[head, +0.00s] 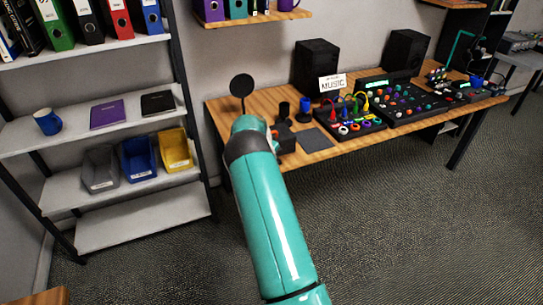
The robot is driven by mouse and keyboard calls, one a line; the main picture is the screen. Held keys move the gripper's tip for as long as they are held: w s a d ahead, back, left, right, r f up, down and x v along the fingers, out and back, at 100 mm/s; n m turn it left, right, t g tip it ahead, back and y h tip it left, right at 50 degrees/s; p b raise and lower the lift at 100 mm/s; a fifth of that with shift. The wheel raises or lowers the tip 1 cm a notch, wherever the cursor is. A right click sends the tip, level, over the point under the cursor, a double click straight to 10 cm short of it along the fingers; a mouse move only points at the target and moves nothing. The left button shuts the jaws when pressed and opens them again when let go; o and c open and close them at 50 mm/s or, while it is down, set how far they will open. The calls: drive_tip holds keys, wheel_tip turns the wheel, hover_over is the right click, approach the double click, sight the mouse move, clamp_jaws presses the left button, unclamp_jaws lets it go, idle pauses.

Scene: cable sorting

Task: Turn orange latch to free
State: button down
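My teal arm rises from the bottom middle to the left end of the wooden table (410,130). A dark part beside the arm's far end may belong to my gripper, but its fingers cannot be made out. No orange latch can be told apart at this distance. A patch panel (350,126) on the table has colored cables plugged in and several colored knobs, some orange. A larger black console (405,100) with more colored knobs stands right of it.
Two black speakers (317,66) (405,52) and a MUSIC sign (333,84) stand on the table. A dark flat pad (314,140) lies near its front edge. A shelf rack at left holds blue (138,159) and yellow bins (175,150). The carpet in front is clear.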

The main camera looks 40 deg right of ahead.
drive_tip(key=shift+w+m, duration=0.1)
drive_tip(key=shift+m, duration=0.2)
drive_tip(key=c, duration=1.5)
unclamp_jaws()
